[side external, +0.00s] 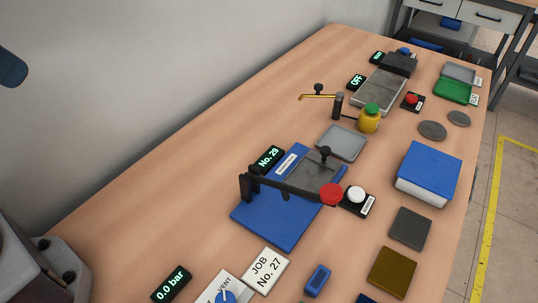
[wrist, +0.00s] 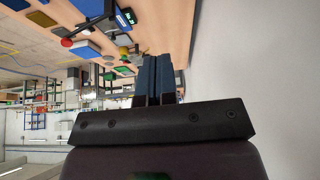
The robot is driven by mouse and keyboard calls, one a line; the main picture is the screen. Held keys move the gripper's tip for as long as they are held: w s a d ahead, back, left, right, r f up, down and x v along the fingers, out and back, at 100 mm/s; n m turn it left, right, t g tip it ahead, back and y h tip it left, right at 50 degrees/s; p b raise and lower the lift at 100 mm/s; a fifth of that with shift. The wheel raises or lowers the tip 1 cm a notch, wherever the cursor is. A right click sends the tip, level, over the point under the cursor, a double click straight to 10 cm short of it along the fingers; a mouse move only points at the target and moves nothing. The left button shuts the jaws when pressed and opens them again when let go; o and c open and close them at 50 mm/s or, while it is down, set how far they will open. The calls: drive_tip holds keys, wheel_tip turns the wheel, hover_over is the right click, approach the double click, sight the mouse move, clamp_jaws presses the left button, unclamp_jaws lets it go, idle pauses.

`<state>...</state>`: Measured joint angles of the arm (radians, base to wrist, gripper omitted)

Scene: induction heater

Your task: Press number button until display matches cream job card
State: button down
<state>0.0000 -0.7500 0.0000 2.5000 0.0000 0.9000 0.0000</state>
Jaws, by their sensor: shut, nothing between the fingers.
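The number display (side external: 268,159) reads "No. 29" in green at the back of the blue base plate (side external: 262,224). The cream job card (side external: 266,271) reads "JOB No. 27" and lies in front of that plate. A white round button (side external: 355,194) on a black labelled block sits right of the red lever ball (side external: 331,194); its label is too small to read. My gripper (wrist: 159,60) is shut and empty in the wrist view, away from the table things. It is not clearly seen in the side view.
A lever arm (side external: 290,187) crosses above the blue plate, close to the white button. A blue-lidded box (side external: 428,172), a grey tray (side external: 341,142) and a yellow bottle (side external: 368,119) stand around it. A "0.0 bar" display (side external: 171,284) is at the front. The left tabletop is clear.

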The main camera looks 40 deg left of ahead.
idle(0.6)
drive_tip(key=w+d+r+m, duration=0.1)
drive_tip(key=w+d+m, duration=0.2)
drive_tip(key=w, duration=0.3)
drive_tip(key=w+d+r+m, duration=0.2)
drive_tip(key=w+d+m, duration=0.1)
drive_tip(key=w, duration=0.2)
drive_tip(key=m+h, duration=0.7)
drive_tip(key=m, duration=0.7)
hover_over(356, 195)
wheel_tip(356, 195, down, 24)
drive_tip(key=shift+f, duration=0.25)
drive_tip(key=shift+f, duration=4.4)
